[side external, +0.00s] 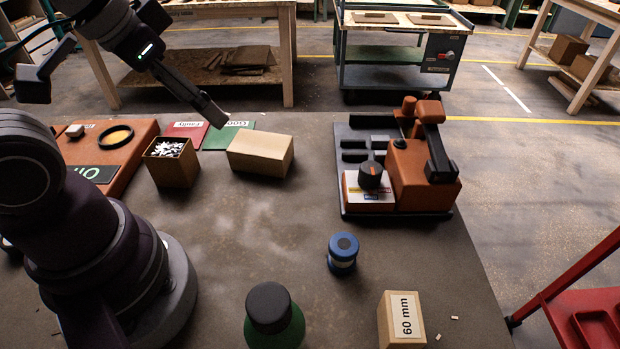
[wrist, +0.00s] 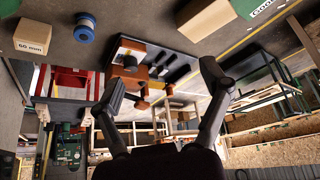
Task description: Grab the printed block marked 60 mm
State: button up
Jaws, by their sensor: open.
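The printed block marked 60 mm (side external: 400,322) is a tan block with a white label. It stands at the front edge of the side external view, right of centre. It also shows at the upper left of the wrist view (wrist: 32,36). My gripper (side external: 222,118) is high at the upper left in the side external view, far from the block. In the wrist view my gripper's two fingers (wrist: 163,70) are spread wide with nothing between them. The block is outside them, to the left.
A blue spool-like object (side external: 342,254) and a green dark-capped jar (side external: 273,318) stand left of the block. An orange machine on a dark base (side external: 420,175) is behind it. A plain tan box (side external: 260,154) and a box of white pieces (side external: 171,162) stand farther back. The table's middle is clear.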

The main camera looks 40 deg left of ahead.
jog(key=shift+o, duration=1.1)
